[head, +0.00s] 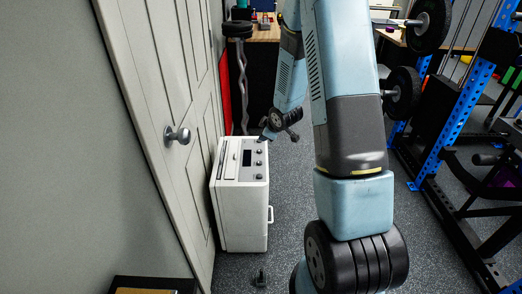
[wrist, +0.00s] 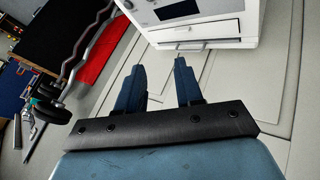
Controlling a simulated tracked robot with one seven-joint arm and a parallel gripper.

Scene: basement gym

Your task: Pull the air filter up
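A white boxy appliance (head: 242,215) stands on the floor against the door. Its top has a long slotted strip on the left and a dark display with several knobs on the right. A handle (head: 270,214) sticks out of its right side. I cannot tell for sure which part is the air filter. In the wrist view the appliance (wrist: 205,15) shows at the top, with a flat panel and a small grey pull (wrist: 190,46) low on it. My gripper (wrist: 158,85) is open and empty, its two blue fingers apart, short of the appliance. In the head view it is at the appliance's far right corner, partly hidden.
A grey panelled door (head: 165,100) with a round knob (head: 178,135) is close on the left. A blue weight rack (head: 455,110) stands at right. Bare floor lies right of the appliance.

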